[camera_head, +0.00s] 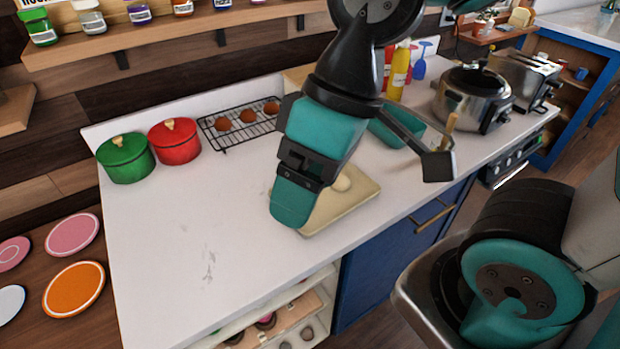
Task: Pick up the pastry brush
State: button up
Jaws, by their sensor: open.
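No pastry brush can be made out for certain. A short light-wood stick (450,124) shows just above the right finger of my gripper, its lower part hidden; I cannot tell whether it is the brush's handle. My gripper (363,190) is open, with its teal finger on the left and its dark finger on the right. It is over the front of the white counter and seems empty. A cream board (364,202) with a pale rounded lump (342,183) lies behind and between the fingers, partly hidden by the left one.
A teal dish (411,118) is behind the gripper. A steel pot (470,97) and toaster (526,78) stand at the right, bottles (400,72) at the back. Green (126,160) and red (175,144) pots and a wire rack (236,134) stand left. The front-left counter (170,235) is clear.

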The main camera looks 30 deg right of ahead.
aim_at(453, 118)
jog(key=z, duration=1.35)
